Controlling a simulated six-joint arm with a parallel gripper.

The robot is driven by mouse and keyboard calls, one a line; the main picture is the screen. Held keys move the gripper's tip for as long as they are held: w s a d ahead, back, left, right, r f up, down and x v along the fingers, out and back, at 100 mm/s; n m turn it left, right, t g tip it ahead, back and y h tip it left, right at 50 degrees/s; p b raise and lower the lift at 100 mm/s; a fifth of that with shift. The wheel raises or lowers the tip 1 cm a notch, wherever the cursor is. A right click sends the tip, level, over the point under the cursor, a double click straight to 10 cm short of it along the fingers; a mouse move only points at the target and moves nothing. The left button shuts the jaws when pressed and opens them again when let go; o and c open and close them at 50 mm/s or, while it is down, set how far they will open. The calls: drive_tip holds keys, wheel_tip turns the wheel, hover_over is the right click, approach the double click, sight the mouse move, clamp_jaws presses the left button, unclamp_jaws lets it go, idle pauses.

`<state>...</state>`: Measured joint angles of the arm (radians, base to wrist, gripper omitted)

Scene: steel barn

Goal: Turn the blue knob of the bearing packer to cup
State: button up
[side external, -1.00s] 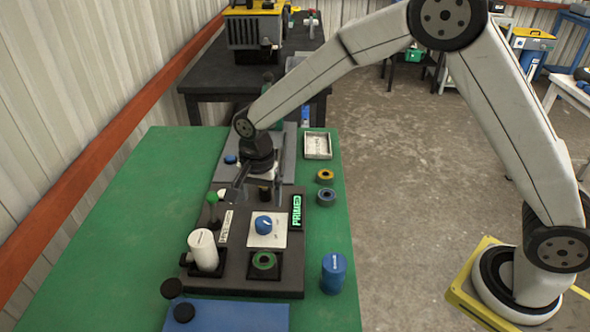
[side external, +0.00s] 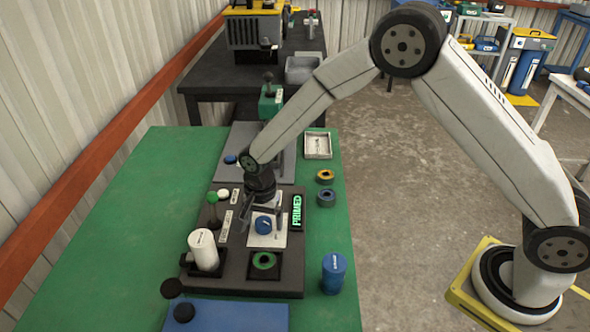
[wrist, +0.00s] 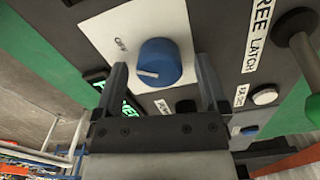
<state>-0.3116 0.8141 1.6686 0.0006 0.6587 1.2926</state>
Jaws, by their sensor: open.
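The bearing packer (side external: 232,275) is a dark plate unit on the green table. Its blue knob (side external: 263,225) sits on a white plate and also shows in the wrist view (wrist: 160,60). A white pointer mark lies on the knob's lower left there; "OFF" is printed to its upper left, and another label below is partly hidden. My gripper (side external: 264,217) is open over the knob. In the wrist view its fingers (wrist: 160,72) stand on either side of the knob with gaps; I cannot tell how far down they reach. No "cup" label is readable.
A lit green "PRIMED" display (side external: 297,211) is right of the knob. A white cylinder (side external: 203,250), a green-topped lever (side external: 212,208) and a green ring (side external: 264,261) are close by. A blue can (side external: 333,272) stands right of the packer. The table's left side is clear.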

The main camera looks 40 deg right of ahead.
clamp_jaws()
idle(0.3)
drive_tip(key=shift+n, duration=0.4)
drive_tip(key=n, duration=0.6)
drive_tip(key=shift+a, duration=0.1)
drive_tip(key=n, duration=0.3)
drive_tip(key=shift+n, duration=2)
drive_tip(key=shift+a, duration=0.1)
